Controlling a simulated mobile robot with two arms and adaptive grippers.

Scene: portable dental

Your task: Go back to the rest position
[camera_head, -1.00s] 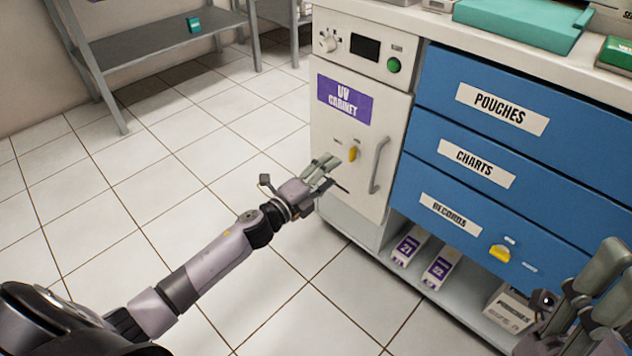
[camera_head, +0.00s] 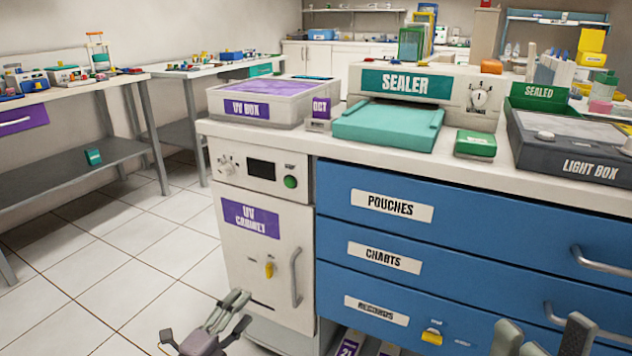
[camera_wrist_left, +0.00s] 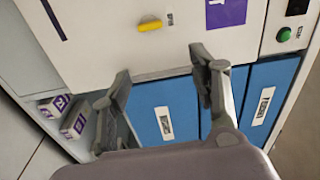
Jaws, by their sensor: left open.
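My left gripper (camera_head: 222,318) is low in front of the white UV cabinet (camera_head: 238,270), at the bottom of the head view. In the left wrist view the left gripper (camera_wrist_left: 160,64) has its two fingers spread apart with nothing between them. The cabinet's yellow knob (camera_wrist_left: 150,26) shows beyond the fingertips, apart from them. Only the finger tops of my right gripper (camera_head: 542,340) show at the bottom right edge of the head view, in front of the blue drawers. The rest of it is cut off, so its opening is unclear.
The cabinet door is shut, with a grey handle (camera_head: 296,278). Blue drawers (camera_head: 470,235) stand to its right. The counter above carries a UV box (camera_head: 250,108), a sealer (camera_head: 410,85) and a light box (camera_head: 575,150). Open tiled floor (camera_head: 130,260) lies to the left.

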